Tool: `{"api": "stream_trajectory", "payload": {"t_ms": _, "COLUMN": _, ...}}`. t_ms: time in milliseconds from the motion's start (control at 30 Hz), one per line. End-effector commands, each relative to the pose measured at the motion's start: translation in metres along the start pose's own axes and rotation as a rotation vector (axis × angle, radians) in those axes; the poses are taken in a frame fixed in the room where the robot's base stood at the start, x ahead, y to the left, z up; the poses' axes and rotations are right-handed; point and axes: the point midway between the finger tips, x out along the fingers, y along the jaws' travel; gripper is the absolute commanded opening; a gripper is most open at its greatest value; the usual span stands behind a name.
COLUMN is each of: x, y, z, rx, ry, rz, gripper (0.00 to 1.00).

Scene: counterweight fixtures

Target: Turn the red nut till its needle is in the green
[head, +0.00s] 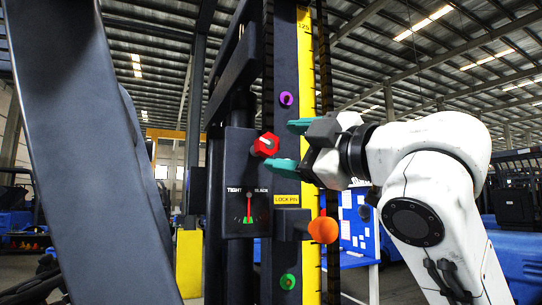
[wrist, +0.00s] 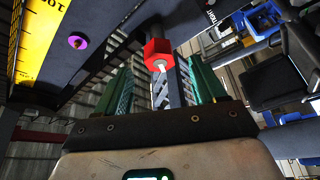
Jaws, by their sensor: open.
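The red nut (head: 266,145) is a hexagon on the dark upright, above the gauge. My gripper (head: 291,147) is open just to its right, one teal fingertip above its level and one below. In the wrist view the nut (wrist: 158,52), with a pale stud end, lies in line with the gap between the fingers of my gripper (wrist: 160,72); I see no contact. The gauge (head: 238,208) reads TIGHT at left and SLACK at right. Its red needle (head: 249,205) stands about upright near a small green patch (head: 247,220); whether it lies inside the green is too small to tell.
An orange knob (head: 323,230) sticks out below my gripper, by a LOCK PIN label (head: 287,199). A purple ring (head: 286,99) sits above the nut and a green one (head: 287,282) low down. A yellow scale (head: 309,80) runs up the mast. A dark beam (head: 90,150) fills the left.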

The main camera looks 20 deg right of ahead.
Motion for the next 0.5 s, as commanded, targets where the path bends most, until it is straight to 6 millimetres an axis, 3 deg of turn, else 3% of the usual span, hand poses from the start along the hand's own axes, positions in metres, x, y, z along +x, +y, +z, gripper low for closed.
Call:
{"api": "stream_trajectory", "payload": {"t_ms": 200, "x": -0.027, "y": -0.001, "z": 0.0, "rx": -0.002, "ry": 0.0, "rz": 0.0, "gripper": 0.7}}
{"api": "stream_trajectory", "payload": {"t_ms": 500, "x": -0.032, "y": 0.0, "z": -0.001, "rx": -0.001, "ry": 0.001, "rz": -0.001, "gripper": 0.7}}
